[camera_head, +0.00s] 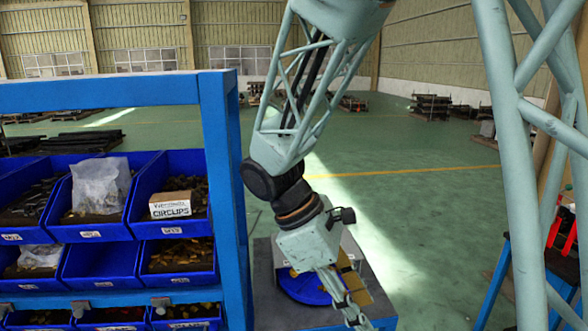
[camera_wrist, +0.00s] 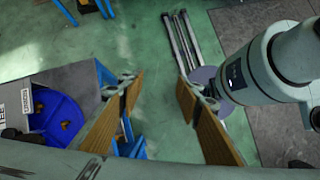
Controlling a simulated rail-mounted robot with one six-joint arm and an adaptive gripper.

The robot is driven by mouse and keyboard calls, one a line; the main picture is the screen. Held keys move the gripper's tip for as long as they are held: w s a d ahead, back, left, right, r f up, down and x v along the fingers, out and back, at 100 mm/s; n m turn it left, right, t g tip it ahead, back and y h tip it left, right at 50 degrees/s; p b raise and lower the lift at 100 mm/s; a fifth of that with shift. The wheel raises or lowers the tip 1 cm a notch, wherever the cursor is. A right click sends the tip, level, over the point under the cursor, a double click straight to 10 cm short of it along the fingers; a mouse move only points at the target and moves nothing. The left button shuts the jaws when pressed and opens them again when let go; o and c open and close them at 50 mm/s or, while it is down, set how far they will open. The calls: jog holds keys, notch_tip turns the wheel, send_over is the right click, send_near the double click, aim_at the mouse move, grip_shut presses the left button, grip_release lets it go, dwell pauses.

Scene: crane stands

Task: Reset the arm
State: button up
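My arm hangs down from the top middle of the head view, and its pale green links end in my gripper (camera_head: 350,298). In the wrist view my gripper (camera_wrist: 158,84) shows two brown-padded fingers standing wide apart, with only floor visible between them. It is open and empty. In the head view the gripper is in front of a blue bin (camera_head: 298,288) on a grey-topped stand (camera_head: 264,290). The bin also shows at the left of the wrist view (camera_wrist: 72,112), apart from the fingers, with a few small brown parts inside.
A blue rack (camera_head: 222,140) at left holds several blue bins; one carries a box labelled CIRCLIPS (camera_head: 170,205). A blue-legged stand (camera_head: 500,275) is at right. Metal bars (camera_wrist: 180,42) lie on the floor. The green floor behind my arm is largely open.

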jog(key=s+d+r+m+t+y, duration=0.2)
jog(key=s+d+r+m+y, duration=0.1)
jog(key=s+r+m, duration=0.4)
jog(key=s+d+r+m+t+y, duration=0.3)
jog(key=s+r+m, duration=0.4)
jog(key=s, duration=0.7)
jog(key=shift+s+d+m+b, duration=0.25)
jog(key=shift+d+m+b, duration=0.2)
jog(key=shift+d, duration=0.2)
dwell(1.4)
